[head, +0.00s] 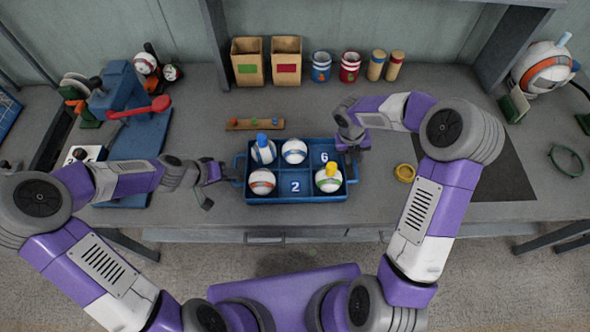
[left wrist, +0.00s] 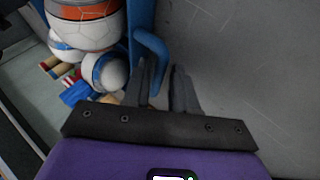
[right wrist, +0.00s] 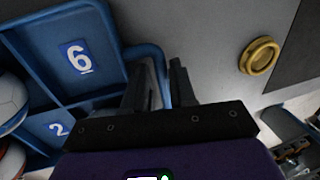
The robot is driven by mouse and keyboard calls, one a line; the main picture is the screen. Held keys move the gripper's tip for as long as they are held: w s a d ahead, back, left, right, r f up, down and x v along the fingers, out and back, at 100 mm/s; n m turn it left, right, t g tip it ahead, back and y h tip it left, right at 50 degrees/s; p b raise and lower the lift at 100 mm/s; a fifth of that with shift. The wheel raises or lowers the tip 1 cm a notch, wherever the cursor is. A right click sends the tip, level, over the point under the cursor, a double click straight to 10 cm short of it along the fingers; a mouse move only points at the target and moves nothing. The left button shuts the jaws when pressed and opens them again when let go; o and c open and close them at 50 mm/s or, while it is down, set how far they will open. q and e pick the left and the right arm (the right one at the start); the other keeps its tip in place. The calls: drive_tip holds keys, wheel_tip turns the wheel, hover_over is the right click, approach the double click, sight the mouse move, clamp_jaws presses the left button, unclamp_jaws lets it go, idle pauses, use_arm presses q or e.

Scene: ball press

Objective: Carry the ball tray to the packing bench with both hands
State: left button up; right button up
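The blue ball tray (head: 296,200) lies on the grey bench, divided into compartments, with numbers 2 and 6 on bare floors. It holds several white balls, some with orange, blue or yellow-green parts. My left gripper (head: 234,172) is at the tray's left handle; in the left wrist view its fingers (left wrist: 162,85) stand close on either side of the blue handle (left wrist: 153,45). My right gripper (head: 352,146) is at the right handle; in the right wrist view its fingers (right wrist: 160,85) close around that handle (right wrist: 147,50). Which bench is the packing bench I cannot tell.
A blue press (head: 118,92) with a red lever stands left. Bins (head: 247,62), cups (head: 321,66) and a wooden strip (head: 255,124) lie behind the tray.

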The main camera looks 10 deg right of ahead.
use_arm(q)
drive_tip(key=shift+w+d+f, duration=0.2)
drive_tip(key=shift+d+f, duration=0.1)
drive_tip(key=shift+f, duration=0.15)
use_arm(e)
drive_tip(key=shift+d+f, duration=0.1)
drive_tip(key=shift+f, duration=0.45)
use_arm(q)
clamp_jaws()
use_arm(e)
clamp_jaws()
